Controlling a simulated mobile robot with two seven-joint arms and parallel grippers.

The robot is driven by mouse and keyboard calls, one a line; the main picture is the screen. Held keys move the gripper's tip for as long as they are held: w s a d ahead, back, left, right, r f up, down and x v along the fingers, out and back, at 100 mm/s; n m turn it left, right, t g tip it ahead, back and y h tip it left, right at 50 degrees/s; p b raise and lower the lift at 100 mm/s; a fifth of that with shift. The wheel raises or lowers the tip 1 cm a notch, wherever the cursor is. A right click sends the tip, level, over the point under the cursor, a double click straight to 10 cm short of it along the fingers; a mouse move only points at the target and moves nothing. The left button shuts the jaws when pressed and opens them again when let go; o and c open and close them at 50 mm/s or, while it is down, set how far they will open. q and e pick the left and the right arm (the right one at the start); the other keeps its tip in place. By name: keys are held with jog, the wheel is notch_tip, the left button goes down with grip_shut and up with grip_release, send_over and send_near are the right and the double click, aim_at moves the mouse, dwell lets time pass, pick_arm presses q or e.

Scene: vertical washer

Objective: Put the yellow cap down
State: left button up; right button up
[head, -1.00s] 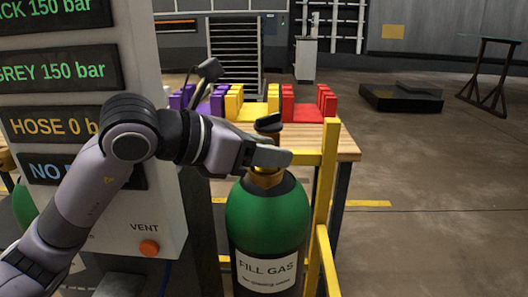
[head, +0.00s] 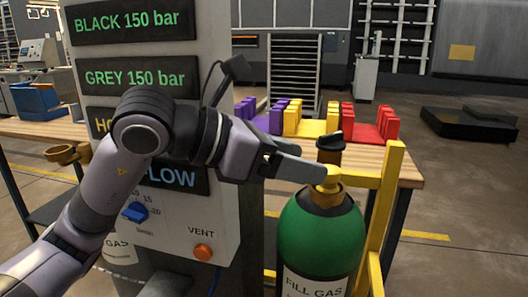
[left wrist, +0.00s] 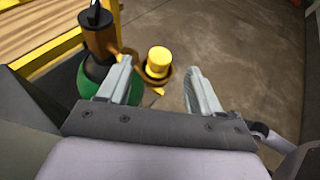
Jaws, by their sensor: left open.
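The yellow cap (left wrist: 158,60) is a short cylinder. In the left wrist view it sits upright in a brass ring-like cup (left wrist: 148,80) beside the bottle's valve. My left gripper (left wrist: 159,64) is open, with one finger on each side of the cap and gaps showing. In the head view my left gripper (head: 318,171) points right, and its far finger is hidden. My right gripper is not in view.
A black-knobbed brass valve (head: 329,152) stands close to the fingers. A yellow frame (head: 382,210) rises right of the bottle. The grey gauge panel (head: 215,215) stands at left. A wooden table (head: 365,160) with coloured blocks is behind. Open floor lies at right.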

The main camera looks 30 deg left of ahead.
pick_arm(q)
jog(key=v, duration=0.5)
jog(key=shift+s+a+r, duration=0.1)
jog(key=shift+s+a, duration=0.05)
jog(key=shift+s, duration=0.1)
dwell(0.3)
